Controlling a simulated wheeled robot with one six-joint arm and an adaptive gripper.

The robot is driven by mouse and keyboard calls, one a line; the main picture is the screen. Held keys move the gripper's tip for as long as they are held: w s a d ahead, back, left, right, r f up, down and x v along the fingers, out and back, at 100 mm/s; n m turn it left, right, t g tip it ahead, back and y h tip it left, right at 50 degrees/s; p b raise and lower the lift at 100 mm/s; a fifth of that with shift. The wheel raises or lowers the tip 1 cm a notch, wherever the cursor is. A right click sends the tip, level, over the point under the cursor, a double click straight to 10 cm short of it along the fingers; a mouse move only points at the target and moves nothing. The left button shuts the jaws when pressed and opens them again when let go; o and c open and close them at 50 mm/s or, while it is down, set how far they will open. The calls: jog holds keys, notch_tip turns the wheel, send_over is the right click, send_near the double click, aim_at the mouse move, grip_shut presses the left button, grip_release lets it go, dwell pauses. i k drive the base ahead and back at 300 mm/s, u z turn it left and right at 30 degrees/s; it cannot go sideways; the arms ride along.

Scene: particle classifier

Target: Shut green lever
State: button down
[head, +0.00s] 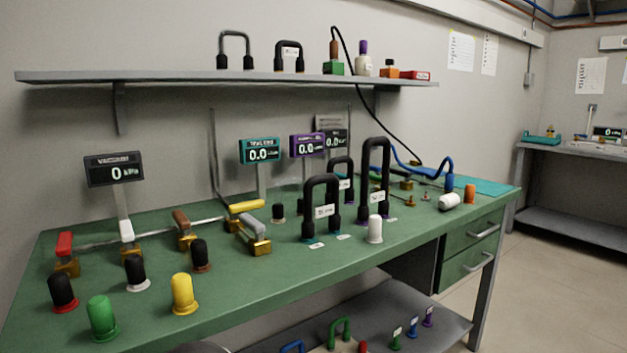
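I cannot make out a lever with a green handle in the head view. Several brass valves stand in a row on the green bench. They carry a red lever (65,245), a white lever (126,231), a brown lever (182,224), a yellow lever (247,207) and a grey lever (251,226). A green rounded cap (102,317) stands upright at the bench's front left. A green U-shaped piece (341,331) sits on the lower shelf. My gripper is not in view.
The green bench (320,262) also holds black, yellow and white caps, black U-shaped tubes (322,208) and small displays such as the vacuum display (114,168). A wall shelf (180,77) hangs above. Open floor (545,275) lies to the right.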

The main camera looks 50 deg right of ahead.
aim_at(372, 176)
jog(key=u, duration=0.05)
jog(key=k, duration=0.85)
jog(key=z, duration=1.25)
jog(key=i, duration=0.45)
